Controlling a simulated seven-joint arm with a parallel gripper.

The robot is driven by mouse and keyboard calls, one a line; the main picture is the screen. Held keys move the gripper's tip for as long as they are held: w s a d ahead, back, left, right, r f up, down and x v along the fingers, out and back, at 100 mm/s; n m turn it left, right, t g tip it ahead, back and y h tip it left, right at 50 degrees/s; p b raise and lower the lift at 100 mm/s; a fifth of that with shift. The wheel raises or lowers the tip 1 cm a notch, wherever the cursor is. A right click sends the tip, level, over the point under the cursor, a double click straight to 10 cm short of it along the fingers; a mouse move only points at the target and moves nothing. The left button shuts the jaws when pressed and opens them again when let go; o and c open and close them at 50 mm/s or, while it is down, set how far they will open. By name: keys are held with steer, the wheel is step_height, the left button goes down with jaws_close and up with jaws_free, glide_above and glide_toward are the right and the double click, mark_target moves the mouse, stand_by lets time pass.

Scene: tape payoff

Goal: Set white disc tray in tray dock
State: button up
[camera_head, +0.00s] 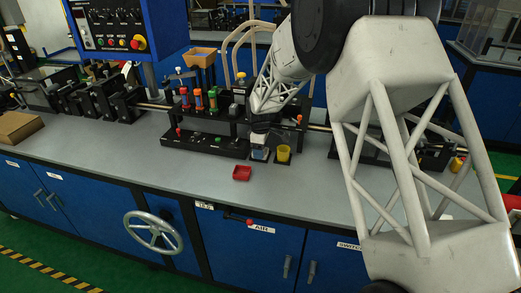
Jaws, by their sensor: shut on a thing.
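My gripper (259,147) points down over the grey bench, just in front of the black rack. It is small and dark in this view, and its fingers are hard to make out. A small pale, bluish-white piece (259,155) shows right at its fingertips; I take it to be the white disc tray, held in the jaws. Whether it touches the bench is not clear. I cannot pick out the tray dock with certainty.
A red tray (242,173) lies on the bench (190,178) in front of my gripper. A yellow cup (283,154) stands close to its right. The black rack (205,143) with coloured parts stands behind left. The front bench strip is mostly clear.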

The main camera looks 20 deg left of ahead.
stand_by(0.3)
steer(key=o, duration=0.9)
steer(key=shift+f, duration=0.1)
step_height(320, 180, up, 12)
stand_by(0.3)
stand_by(0.6)
steer(key=shift+r, duration=0.2)
